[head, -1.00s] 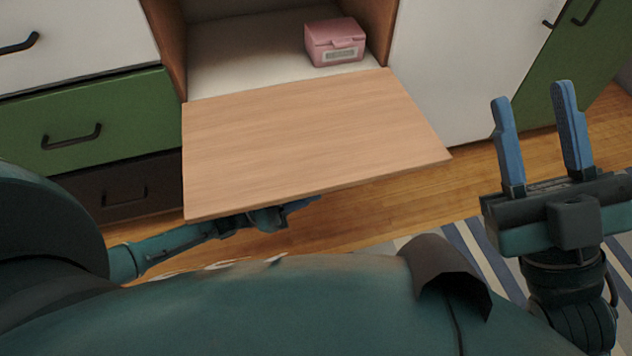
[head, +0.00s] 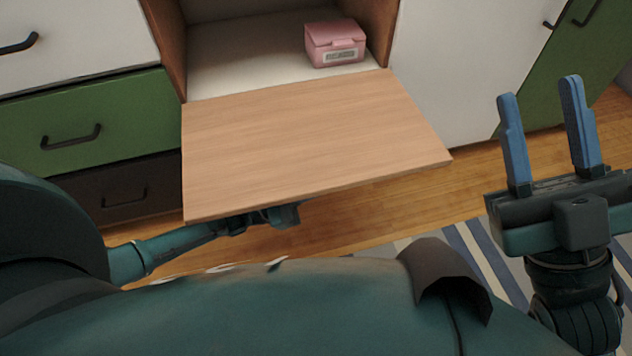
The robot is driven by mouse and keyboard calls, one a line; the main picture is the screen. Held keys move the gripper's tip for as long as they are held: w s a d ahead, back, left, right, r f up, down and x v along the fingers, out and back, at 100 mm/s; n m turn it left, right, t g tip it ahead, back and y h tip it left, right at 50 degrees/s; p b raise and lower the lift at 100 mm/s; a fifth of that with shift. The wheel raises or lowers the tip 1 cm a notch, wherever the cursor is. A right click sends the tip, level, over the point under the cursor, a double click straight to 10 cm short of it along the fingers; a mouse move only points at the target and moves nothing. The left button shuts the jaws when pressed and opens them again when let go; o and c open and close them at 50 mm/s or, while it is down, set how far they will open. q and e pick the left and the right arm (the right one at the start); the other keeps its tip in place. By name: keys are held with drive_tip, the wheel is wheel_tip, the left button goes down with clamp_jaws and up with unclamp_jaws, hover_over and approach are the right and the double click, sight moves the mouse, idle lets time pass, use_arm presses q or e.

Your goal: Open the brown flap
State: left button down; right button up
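The brown flap (head: 310,145) is a light wood panel. It is swung down and lies about level in front of an open cabinet compartment. My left arm reaches in from the left under the flap's front edge. Its gripper (head: 285,216) is mostly hidden beneath the flap, so I cannot tell its fingers' state or whether it touches the panel. My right gripper (head: 545,130) is at the right, apart from the flap. Its two blue fingers point up, spread and empty.
A pink box (head: 335,44) stands inside the compartment (head: 235,60). Green (head: 95,122) and dark (head: 125,188) drawers with handles are at the left. A white door (head: 460,70) is at the right. A striped rug (head: 470,250) lies on the wooden floor.

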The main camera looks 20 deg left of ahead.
sight(314, 166)
use_arm(q)
drive_tip(key=shift+r, duration=0.1)
use_arm(e)
drive_tip(key=shift+r, duration=0.1)
